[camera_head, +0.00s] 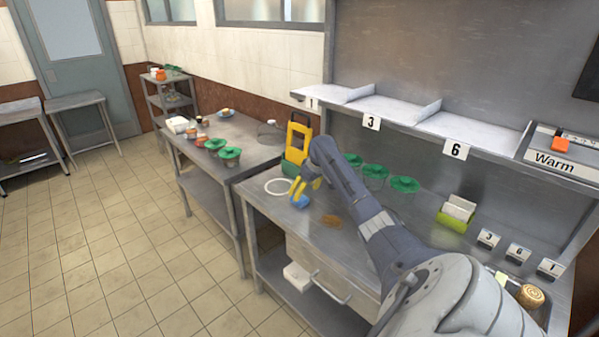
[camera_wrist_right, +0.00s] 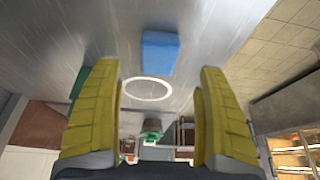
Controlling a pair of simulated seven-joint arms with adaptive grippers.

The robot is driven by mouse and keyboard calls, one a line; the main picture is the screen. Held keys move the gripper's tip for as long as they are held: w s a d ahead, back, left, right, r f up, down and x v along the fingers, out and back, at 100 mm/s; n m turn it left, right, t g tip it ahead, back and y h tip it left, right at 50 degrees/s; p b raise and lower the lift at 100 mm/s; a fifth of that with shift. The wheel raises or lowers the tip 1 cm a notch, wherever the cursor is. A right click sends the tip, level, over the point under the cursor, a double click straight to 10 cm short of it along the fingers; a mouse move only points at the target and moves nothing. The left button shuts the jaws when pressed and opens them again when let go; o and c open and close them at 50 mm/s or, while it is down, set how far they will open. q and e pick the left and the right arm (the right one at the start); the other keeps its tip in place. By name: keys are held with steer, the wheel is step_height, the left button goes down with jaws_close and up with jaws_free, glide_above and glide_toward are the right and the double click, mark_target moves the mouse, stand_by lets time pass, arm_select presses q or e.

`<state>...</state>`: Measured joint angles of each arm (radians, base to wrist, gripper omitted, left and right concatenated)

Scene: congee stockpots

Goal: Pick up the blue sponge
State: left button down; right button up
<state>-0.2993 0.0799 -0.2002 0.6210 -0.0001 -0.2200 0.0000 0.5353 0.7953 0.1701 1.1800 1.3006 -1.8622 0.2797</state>
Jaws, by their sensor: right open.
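The blue sponge (camera_head: 300,202) is at the front part of the steel counter, partly hidden by my right gripper's fingers. In the right wrist view the sponge (camera_wrist_right: 159,52) lies flat on the steel, near the top middle. My right gripper (camera_head: 298,187) is open, with yellow fingers, close to the sponge in the head view. In the right wrist view its fingers (camera_wrist_right: 158,70) stand wide apart with nothing between them; the sponge shows just past the tips. Whether a finger touches the sponge is unclear. My left gripper is not in view.
A white ring (camera_head: 279,186) lies left of the sponge, and a brown patch (camera_head: 332,221) lies to its right. A yellow holder (camera_head: 297,140) and green-lidded containers (camera_head: 404,185) stand behind. A green box (camera_head: 456,213) stands farther right.

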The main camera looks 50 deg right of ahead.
mark_target(300, 199)
steer(key=shift+x, duration=3.3)
steer(key=shift+c, duration=0.3)
steer(key=c, duration=1.1)
